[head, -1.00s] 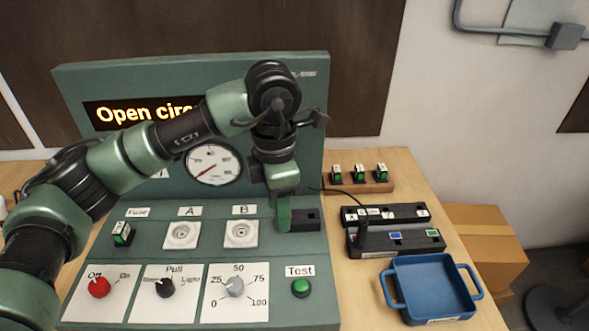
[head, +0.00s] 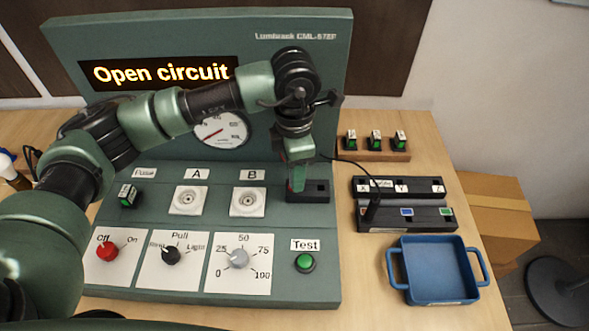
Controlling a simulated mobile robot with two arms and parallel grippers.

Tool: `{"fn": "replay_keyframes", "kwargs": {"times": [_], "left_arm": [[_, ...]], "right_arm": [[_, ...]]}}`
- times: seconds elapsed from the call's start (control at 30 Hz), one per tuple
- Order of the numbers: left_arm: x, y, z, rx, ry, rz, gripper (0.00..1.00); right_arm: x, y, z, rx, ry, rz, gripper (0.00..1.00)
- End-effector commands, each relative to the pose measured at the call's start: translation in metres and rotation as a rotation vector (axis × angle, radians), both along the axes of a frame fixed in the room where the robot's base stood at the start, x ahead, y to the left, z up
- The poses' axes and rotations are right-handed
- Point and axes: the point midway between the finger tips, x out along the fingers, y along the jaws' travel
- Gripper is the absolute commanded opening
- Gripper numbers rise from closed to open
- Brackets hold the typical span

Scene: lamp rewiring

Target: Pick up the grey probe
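My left gripper (head: 297,181) points down at the dark two-slot holder (head: 322,190) on the right of the green test panel. It covers the holder's left part; the right slot looks empty. The finger gap is hidden, so I cannot tell whether it is open or shut. No clearly grey probe shows; one may be hidden behind this gripper. My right gripper is not in view.
A wooden rack (head: 372,154) with three green-black fuses stands behind. The panel display (head: 160,73) reads "Open circuit". A cardboard box (head: 495,207) is at the right.

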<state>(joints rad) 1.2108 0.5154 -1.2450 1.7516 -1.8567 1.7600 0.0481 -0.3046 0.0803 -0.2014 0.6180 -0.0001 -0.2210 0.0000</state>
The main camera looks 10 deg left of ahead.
Motion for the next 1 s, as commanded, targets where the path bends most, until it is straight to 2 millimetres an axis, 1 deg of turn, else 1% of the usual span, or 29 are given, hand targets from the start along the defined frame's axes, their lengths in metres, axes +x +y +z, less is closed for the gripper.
{"fn": "replay_keyframes", "kwargs": {"times": [0.03,0.1,0.3,0.33,0.37,0.4,0.47,0.5,0.83,1.0], "left_arm": [[-0.001,0.000,-0.003,0.000,0.002,0.000,0.45],[0.000,0.000,-0.007,0.000,0.001,0.000,0.45],[0.000,0.000,-0.009,0.000,-0.001,0.000,0.45],[0.000,0.000,-0.009,0.000,0.000,0.000,0.39],[0.000,0.000,-0.009,0.000,0.000,0.000,0.31],[0.000,0.000,-0.009,0.000,0.000,0.000,0.20],[0.000,0.000,-0.009,0.000,0.000,0.000,0.03],[0.000,0.000,-0.009,0.000,0.000,0.000,0.00],[0.000,0.000,-0.008,0.000,-0.001,0.000,0.00],[0.001,0.000,0.003,-0.002,-0.003,0.000,0.00]], "right_arm": [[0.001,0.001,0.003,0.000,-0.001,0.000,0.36],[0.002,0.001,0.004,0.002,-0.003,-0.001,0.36],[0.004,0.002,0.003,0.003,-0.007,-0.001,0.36],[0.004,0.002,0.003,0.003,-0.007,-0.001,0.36],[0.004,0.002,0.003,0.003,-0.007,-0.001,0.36],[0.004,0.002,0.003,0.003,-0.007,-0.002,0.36],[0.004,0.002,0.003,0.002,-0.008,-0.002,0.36],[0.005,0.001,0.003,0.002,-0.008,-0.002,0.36],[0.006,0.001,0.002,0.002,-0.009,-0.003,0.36],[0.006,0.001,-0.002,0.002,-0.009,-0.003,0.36]]}}
